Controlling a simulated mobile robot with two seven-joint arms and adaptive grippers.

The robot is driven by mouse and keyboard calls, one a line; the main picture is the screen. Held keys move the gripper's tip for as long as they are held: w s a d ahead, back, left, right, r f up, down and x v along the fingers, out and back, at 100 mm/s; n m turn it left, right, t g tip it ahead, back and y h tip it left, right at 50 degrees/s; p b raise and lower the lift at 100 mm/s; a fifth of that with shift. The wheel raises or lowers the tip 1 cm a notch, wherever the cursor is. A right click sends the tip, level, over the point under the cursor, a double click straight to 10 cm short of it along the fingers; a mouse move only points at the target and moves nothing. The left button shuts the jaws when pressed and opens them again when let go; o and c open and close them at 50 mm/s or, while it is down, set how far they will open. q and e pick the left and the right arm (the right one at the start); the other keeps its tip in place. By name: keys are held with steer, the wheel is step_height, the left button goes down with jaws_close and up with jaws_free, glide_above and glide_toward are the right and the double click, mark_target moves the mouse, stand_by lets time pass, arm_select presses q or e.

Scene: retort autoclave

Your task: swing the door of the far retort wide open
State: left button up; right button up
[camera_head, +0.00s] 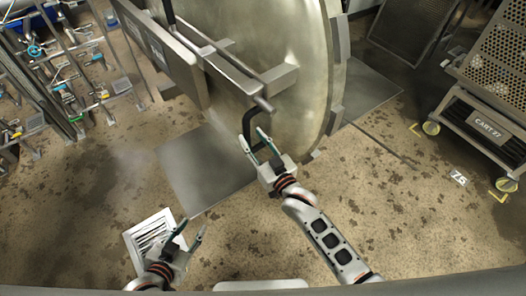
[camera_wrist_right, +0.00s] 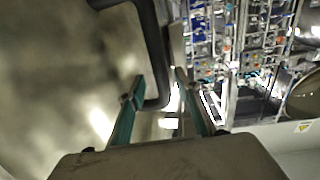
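The retort door (camera_head: 285,60) is a large, round, pale metal disc filling the top middle of the head view. A black bar handle (camera_head: 248,122) hangs from the bracket on its face. My right gripper (camera_head: 254,137) is at the lower end of this handle with its fingers apart. In the right wrist view the handle (camera_wrist_right: 157,50) bends down toward the space between the spread fingertips (camera_wrist_right: 158,92); whether it touches either finger I cannot tell. My left gripper (camera_head: 192,232) is open and empty, low over the floor at the left.
A cart marked CART 27 (camera_head: 490,125) stands on yellow-ringed wheels at the right. Pipes and valves (camera_head: 75,65) fill the upper left. A floor grate (camera_head: 150,238) lies beside my left gripper. The brown-stained floor at the lower right is clear.

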steer(key=v, duration=0.7)
steer(key=shift+s, duration=0.25)
steer(key=shift+d, duration=0.1)
